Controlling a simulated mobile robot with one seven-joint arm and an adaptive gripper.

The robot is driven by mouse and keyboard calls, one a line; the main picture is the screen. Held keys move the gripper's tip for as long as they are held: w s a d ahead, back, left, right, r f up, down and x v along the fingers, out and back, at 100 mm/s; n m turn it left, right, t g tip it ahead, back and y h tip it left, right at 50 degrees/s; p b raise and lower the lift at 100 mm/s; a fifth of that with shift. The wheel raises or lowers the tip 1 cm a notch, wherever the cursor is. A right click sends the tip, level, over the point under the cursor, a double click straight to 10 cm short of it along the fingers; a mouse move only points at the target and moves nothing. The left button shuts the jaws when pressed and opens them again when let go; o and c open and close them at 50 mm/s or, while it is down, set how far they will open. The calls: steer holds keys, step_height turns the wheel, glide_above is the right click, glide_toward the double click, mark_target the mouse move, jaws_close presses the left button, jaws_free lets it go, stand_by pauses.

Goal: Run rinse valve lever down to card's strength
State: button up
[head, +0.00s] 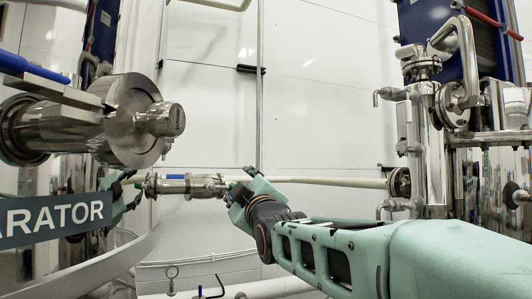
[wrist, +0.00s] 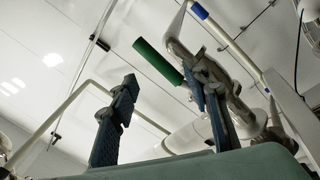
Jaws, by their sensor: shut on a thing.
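The rinse valve lever has a green grip (wrist: 158,62), which shows in the wrist view at the fingertips and runs down right to the right finger. The steel valve body (head: 190,185) sits on a pale horizontal line in the head view.
A large steel flanged fitting (head: 135,120) juts in at the left above a dark lettered sign (head: 50,215). Steel tanks and piping (head: 430,140) stand at the right. White wall panels (head: 325,85) lie behind, with open space above the arm.

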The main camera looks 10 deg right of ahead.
steer(key=s+d+b, duration=0.4)
steer(key=s, duration=0.4)
steer(key=shift+d+f+t+b, duration=0.15)
steer(key=shift+t+b, duration=0.15)
steer(key=shift+b, duration=0.1)
steer(key=shift+f, duration=0.15)
steer(key=shift+c, duration=0.6)
